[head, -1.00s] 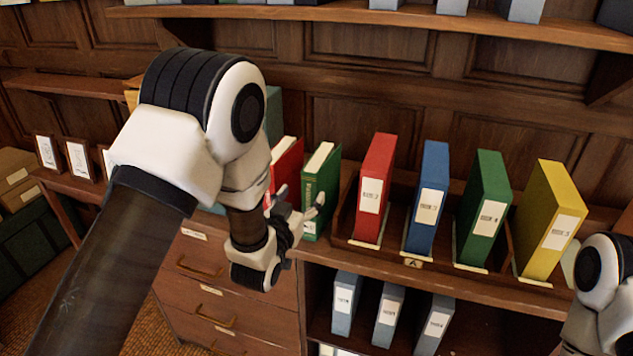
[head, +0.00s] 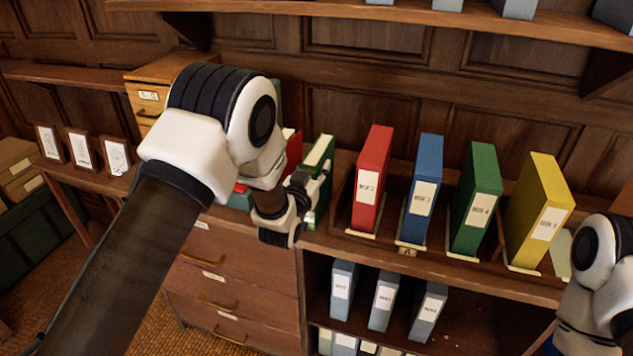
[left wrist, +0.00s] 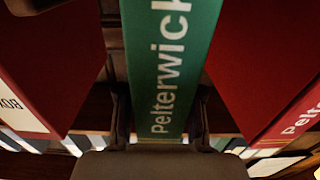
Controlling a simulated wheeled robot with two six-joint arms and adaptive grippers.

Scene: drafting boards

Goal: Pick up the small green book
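The small green book (head: 320,150) stands upright on the desk top, between a red book and the red box file. Its green spine, lettered "Pelterwich", faces the camera in the left wrist view (left wrist: 168,65). My left gripper (head: 311,185) is at the spine of the green book, low down. In the left wrist view its two fingers (left wrist: 160,118) lie on either side of the spine, with narrow dark gaps beside the book. It looks open around the book; the finger ends are partly hidden. Only links of my right arm show at the right edge; its gripper is out of view.
The red book (head: 293,150) stands close on the left, partly behind my arm. The red (head: 371,180), blue (head: 423,190), green (head: 475,200) and yellow (head: 538,212) box files stand in a wooden rack to the right.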

